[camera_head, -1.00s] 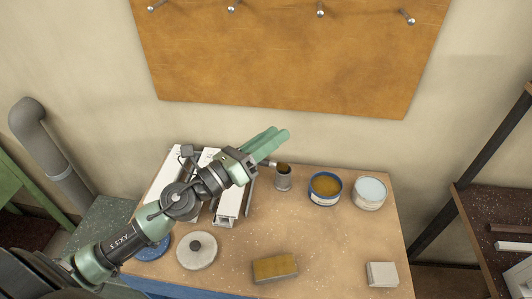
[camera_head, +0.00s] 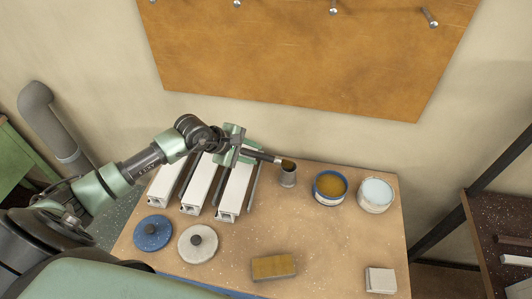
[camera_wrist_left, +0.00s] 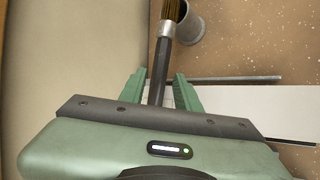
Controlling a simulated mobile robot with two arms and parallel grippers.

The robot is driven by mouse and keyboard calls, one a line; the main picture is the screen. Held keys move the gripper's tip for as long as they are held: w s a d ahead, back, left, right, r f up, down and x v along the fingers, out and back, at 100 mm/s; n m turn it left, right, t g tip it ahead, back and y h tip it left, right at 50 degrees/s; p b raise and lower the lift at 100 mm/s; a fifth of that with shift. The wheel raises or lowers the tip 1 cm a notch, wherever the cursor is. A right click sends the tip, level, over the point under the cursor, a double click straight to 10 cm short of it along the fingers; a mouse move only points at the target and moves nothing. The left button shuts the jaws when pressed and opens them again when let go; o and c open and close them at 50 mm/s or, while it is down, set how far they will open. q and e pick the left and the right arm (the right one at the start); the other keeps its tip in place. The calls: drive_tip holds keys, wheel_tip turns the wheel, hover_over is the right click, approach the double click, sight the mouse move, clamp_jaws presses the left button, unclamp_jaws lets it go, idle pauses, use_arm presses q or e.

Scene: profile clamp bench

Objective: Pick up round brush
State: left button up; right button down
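The round brush (camera_head: 264,157) has a dark handle, a metal ferrule and brown bristles. In the head view its bristle end is at the mouth of a grey cup (camera_head: 288,178), and its handle runs left to my left gripper (camera_head: 243,150). In the left wrist view the brush (camera_wrist_left: 162,55) points away, with its bristles beside the cup (camera_wrist_left: 190,24). The handle's rear end is hidden by the gripper. My right gripper is not in view.
White profiles (camera_head: 236,187) lie under and beside the left gripper. A blue-rimmed tin (camera_head: 330,188) and a pale tin (camera_head: 375,195) stand right of the cup. Two round lids, a tan block (camera_head: 273,267) and a white block (camera_head: 380,280) are in front. The bench middle is clear.

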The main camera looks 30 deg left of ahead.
use_arm(q)
drive_tip(key=shift+x, duration=1.3)
clamp_jaws()
drive_tip(key=shift+r, duration=0.1)
